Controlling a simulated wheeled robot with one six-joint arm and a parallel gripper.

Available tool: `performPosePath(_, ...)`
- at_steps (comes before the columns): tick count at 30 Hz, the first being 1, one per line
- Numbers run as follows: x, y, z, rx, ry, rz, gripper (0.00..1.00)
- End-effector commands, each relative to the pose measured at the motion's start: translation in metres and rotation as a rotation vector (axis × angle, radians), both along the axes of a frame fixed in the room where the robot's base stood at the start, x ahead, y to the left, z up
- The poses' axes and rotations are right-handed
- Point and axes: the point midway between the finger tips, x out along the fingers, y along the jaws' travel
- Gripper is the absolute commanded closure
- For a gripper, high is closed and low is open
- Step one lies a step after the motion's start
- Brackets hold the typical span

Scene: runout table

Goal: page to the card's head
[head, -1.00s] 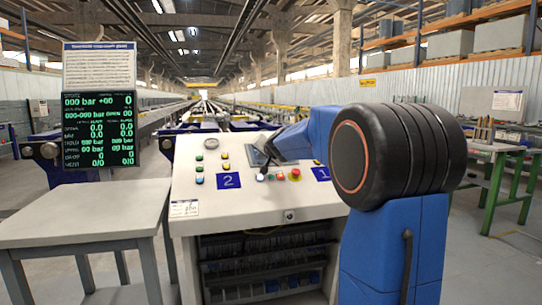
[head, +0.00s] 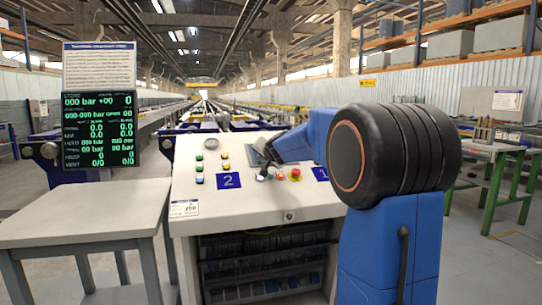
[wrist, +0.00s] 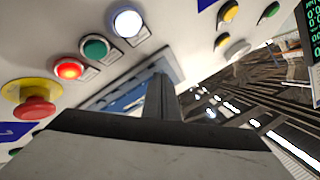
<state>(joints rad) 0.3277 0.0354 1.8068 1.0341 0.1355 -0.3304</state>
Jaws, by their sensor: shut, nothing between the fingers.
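A black screen (head: 100,131) with green text stands at the left in the head view; its edge also shows in the wrist view (wrist: 313,40). A printed white card (head: 99,65) is fixed above it, its small text unreadable. My gripper (wrist: 160,85) is shut and empty, its dark fingers low over the sloped console (head: 240,200). In the wrist view a lit white button (wrist: 127,24), a green button (wrist: 95,48) and a lit red button (wrist: 68,69) lie left of the fingers. I cannot tell whether the fingers touch anything.
A red emergency stop (wrist: 35,108) on a yellow base sits near the lit red button. Yellow and green buttons (wrist: 229,13) are on the other side. A grey table (head: 80,220) stands left of the console. A green-legged bench (head: 495,165) is at the right.

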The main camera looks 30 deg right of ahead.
Motion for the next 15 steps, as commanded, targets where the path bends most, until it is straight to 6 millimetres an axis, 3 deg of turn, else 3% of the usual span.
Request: performPosePath(15, 0.002, -0.0006, -0.0046, 0.001, 0.0, 0.0, 1.0)
